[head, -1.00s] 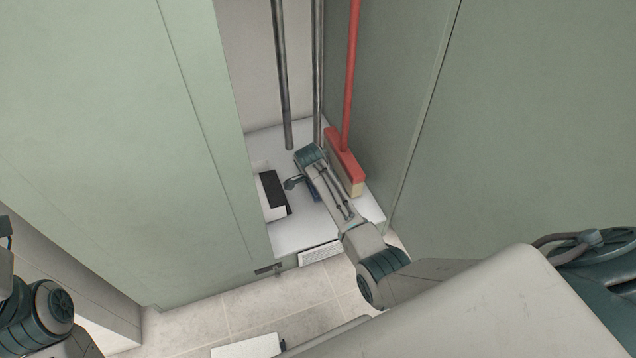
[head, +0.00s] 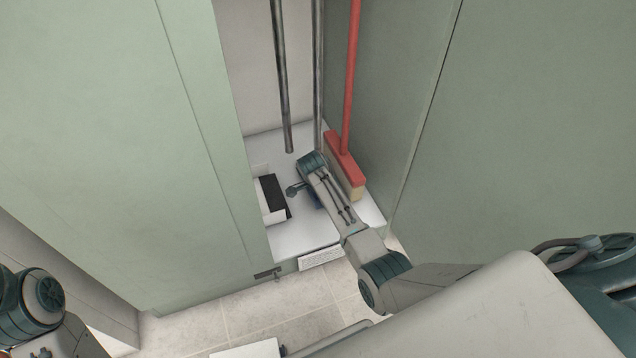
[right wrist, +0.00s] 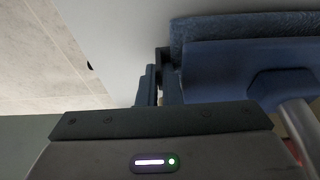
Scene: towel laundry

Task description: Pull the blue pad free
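The blue pad (right wrist: 250,24) shows in the right wrist view as a fuzzy strip along the top, against a smooth blue mop plate (right wrist: 215,72) with a socket and grey handle. My left gripper is out of view.
A red broom (head: 345,160) leans at the closet's right wall, close to my right arm. A white and black box (head: 272,200) stands to the left. Grey poles (head: 282,80) rise at the back. The green closet walls (head: 110,150) leave a narrow opening.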

